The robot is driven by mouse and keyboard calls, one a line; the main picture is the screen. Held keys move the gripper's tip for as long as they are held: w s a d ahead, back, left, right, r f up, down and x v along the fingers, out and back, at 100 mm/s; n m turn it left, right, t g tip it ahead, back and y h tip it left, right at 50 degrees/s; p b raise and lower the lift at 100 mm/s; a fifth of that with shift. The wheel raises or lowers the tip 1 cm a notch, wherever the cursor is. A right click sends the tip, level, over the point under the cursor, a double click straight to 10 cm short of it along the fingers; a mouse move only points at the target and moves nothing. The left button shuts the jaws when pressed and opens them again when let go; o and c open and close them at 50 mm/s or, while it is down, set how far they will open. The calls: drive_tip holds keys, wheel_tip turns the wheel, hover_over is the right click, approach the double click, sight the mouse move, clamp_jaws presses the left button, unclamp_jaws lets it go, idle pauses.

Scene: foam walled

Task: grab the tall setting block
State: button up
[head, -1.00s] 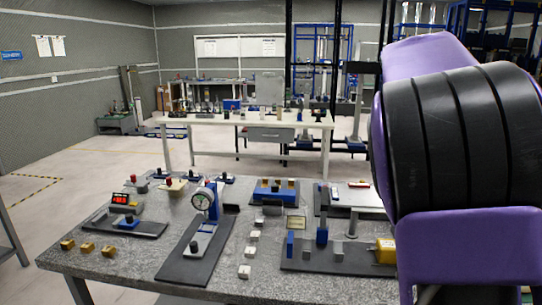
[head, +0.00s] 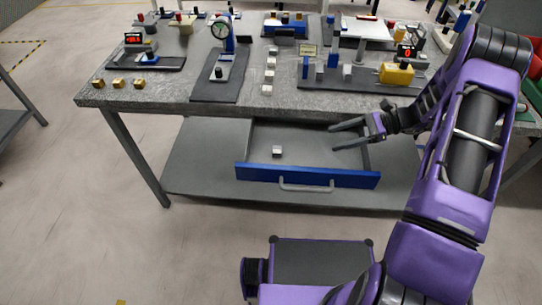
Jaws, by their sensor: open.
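Several upright blocks stand on a dark mat (head: 375,85) at the right of the granite table. They include a blue block (head: 305,68), a taller blue post (head: 333,62) and a small grey block (head: 347,73). I cannot tell for sure which one is the tall setting block. My gripper (head: 335,138) is open and empty, its fingers pointing left. In the picture it appears over the open drawer, below the table's front edge and apart from these blocks.
The blue-fronted drawer (head: 308,177) is pulled out, with a small light block (head: 277,151) inside. A yellow box (head: 396,73) sits at the mat's right. Small pale blocks (head: 268,76) line the table's middle, beside a dial gauge (head: 220,32). Brass blocks (head: 119,84) lie at left.

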approach(282, 154)
drive_tip(key=a, duration=0.2)
drive_tip(key=s+a, duration=0.1)
drive_tip(key=a, duration=0.1)
drive_tip(key=shift+s+r, duration=0.1)
drive_tip(key=shift+r, duration=0.05)
drive_tip(key=shift+w+p+x, duration=0.2)
drive_tip(key=shift+x, duration=1.1)
drive_tip(key=shift+w+p+x, duration=0.2)
drive_tip(key=shift+w+x, duration=0.05)
drive_tip(key=shift+x, duration=1.1)
drive_tip(key=shift+a+r, duration=0.1)
drive_tip(key=shift+r, duration=0.1)
drive_tip(key=shift+c, duration=0.3)
clamp_jaws()
